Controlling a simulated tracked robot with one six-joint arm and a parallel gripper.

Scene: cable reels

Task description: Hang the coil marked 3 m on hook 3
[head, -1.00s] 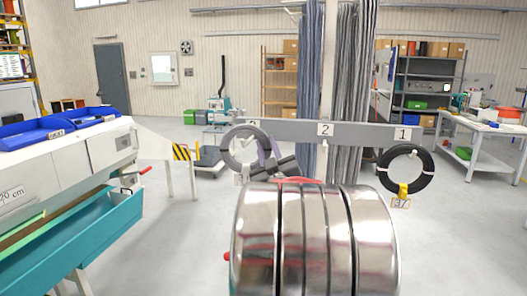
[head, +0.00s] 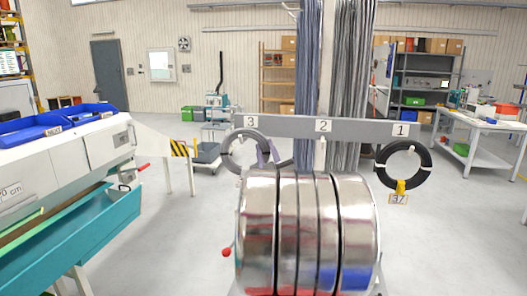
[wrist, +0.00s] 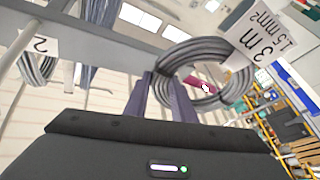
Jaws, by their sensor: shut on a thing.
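The grey coil (head: 235,155) hangs at the left end of the grey rail (head: 285,127), just below the plate marked 3 (head: 250,121). In the wrist view the coil (wrist: 165,75) carries a white tag (wrist: 258,42) reading 3 m, 1.5 mm². My gripper (wrist: 165,85) is shut on the coil's near side. Its purple fingers also show in the head view (head: 266,153). The hook itself is hidden behind the coil, and I cannot tell whether the coil rests on it.
A black coil (head: 427,165) with a yellow-tied tag 37 hangs below plate 1 (head: 401,130). Plate 2 (head: 324,125) is mid-rail, before hanging grey strands (head: 352,80). A shiny banded cylinder, perhaps mine, hides my arm. A machine with a teal trough (head: 70,235) stands left.

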